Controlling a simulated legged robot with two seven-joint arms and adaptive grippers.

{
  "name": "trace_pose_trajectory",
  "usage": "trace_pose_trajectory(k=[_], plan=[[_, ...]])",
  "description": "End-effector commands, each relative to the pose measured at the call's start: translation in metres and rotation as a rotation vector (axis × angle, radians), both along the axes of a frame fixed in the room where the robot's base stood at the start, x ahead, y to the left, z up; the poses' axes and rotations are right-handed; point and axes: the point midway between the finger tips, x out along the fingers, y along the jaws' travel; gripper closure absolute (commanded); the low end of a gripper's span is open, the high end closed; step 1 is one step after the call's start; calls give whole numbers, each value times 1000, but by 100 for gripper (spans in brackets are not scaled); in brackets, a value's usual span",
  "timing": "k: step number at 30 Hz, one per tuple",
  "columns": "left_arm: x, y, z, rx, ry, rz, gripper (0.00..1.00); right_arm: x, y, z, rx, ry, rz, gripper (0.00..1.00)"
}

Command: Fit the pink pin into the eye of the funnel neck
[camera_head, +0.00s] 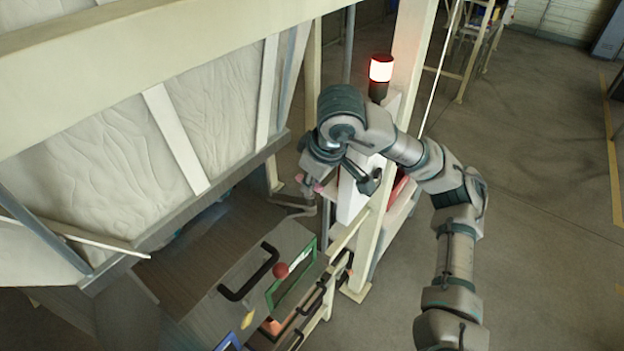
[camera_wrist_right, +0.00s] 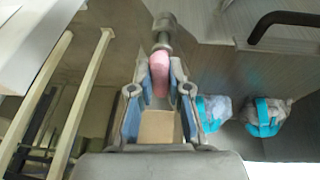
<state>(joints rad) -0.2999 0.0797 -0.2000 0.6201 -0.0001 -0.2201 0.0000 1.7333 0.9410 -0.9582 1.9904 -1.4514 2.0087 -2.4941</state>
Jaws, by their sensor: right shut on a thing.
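My right gripper (camera_head: 313,188) is beside the cream post, at the end of the arm reaching in from the right. In the wrist view the right gripper (camera_wrist_right: 160,88) is shut on the pink pin (camera_wrist_right: 158,72), which sticks out forward between the fingertips. A grey metal piece with a rounded end (camera_wrist_right: 163,30) lines up with the front of the pin. I cannot tell whether it is part of the pin or of the funnel neck's eye, nor whether the pin is inside the eye. A grey curved bracket (camera_head: 293,208) shows below the gripper in the head view. My left gripper is out of view.
White-and-cyan bags (camera_wrist_right: 264,117) lie at the right in the wrist view. Open floor lies at right.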

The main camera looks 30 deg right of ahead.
Motion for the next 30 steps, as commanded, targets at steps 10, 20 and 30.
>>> trace_pose_trajectory(k=[10, 20, 30], plan=[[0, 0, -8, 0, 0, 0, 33, 0, 0, -10, 0, 0, 0, 100], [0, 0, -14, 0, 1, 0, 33, 0, 0, -18, 0, 0, 0, 100], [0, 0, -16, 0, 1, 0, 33, 0, 0, -21, 0, 0, 0, 54]])
